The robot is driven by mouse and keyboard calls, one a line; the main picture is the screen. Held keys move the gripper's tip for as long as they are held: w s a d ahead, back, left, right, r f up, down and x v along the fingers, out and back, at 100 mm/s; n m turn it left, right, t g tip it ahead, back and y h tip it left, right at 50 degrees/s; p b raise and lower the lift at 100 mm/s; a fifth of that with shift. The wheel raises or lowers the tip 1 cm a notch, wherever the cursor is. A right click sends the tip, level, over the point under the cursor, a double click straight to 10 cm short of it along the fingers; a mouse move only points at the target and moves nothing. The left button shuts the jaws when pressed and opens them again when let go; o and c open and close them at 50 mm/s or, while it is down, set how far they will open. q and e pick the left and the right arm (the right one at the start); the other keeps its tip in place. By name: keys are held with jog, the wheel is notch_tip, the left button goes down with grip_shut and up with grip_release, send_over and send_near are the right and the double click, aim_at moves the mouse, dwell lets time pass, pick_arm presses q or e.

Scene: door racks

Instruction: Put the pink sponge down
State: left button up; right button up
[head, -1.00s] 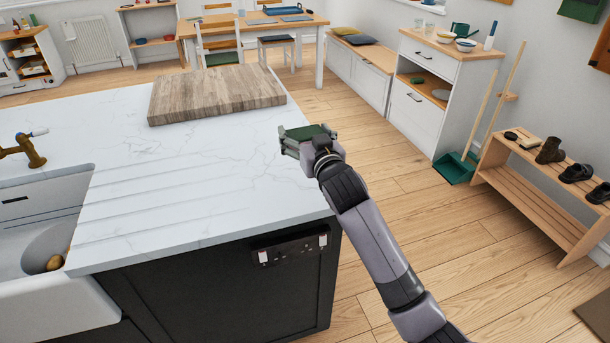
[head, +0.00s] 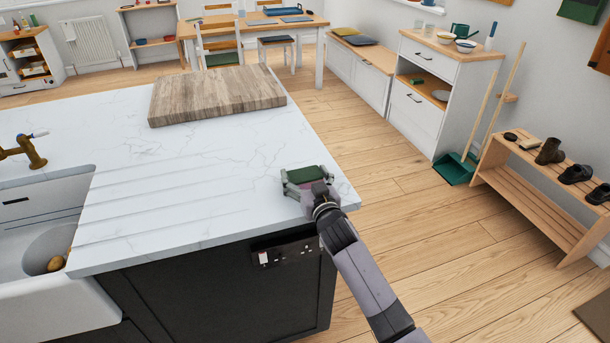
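My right gripper (head: 300,184) is over the near right corner of the white marble worktop (head: 215,190). A small flat block with a dark green top (head: 306,174) sits between its fingers, and the gripper looks shut on it. This appears to be the sponge; its pink part does not show clearly, and its sides are largely hidden by the fingers. I cannot tell whether the block touches the worktop or is just above it. My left gripper is not in view.
A wooden chopping board (head: 215,95) lies towards the back of the worktop. A white sink (head: 50,235) with a brass tap (head: 24,152) is at the left. The worktop between board, sink and gripper is clear. A shoe rack (head: 535,190) stands at the right.

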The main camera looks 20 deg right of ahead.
jog(key=o, duration=0.4)
jog(key=shift+o, duration=0.2)
jog(key=shift+s+f+b, duration=0.1)
jog(key=shift+f+b, duration=0.2)
jog(key=shift+b, duration=0.15)
jog(key=s+r+b, duration=0.2)
jog(key=s, duration=1.5)
jog(key=s+f+g, duration=0.3)
jog(key=f, duration=1)
jog(key=s+f+n+g, duration=0.1)
jog(key=s+f+g, duration=0.15)
jog(key=f, duration=1.05)
jog(key=s+f+g, duration=0.3)
jog(key=s+f, duration=0.1)
jog(key=f, duration=0.9)
jog(key=s+d+f+g, duration=0.1)
jog(key=s+f+g, duration=0.1)
jog(key=s+f, duration=0.5)
jog(key=s+d+f+g, duration=0.1)
jog(key=s+f+g, duration=0.2)
jog(key=s+f, duration=0.4)
jog(key=s+d+f+n+g, duration=0.1)
jog(key=s+f, duration=0.7)
jog(key=s, duration=1.3)
jog(key=shift+d+g+h, duration=0.3)
jog(key=shift+d+g, duration=0.15)
jog(key=shift+g, duration=0.5)
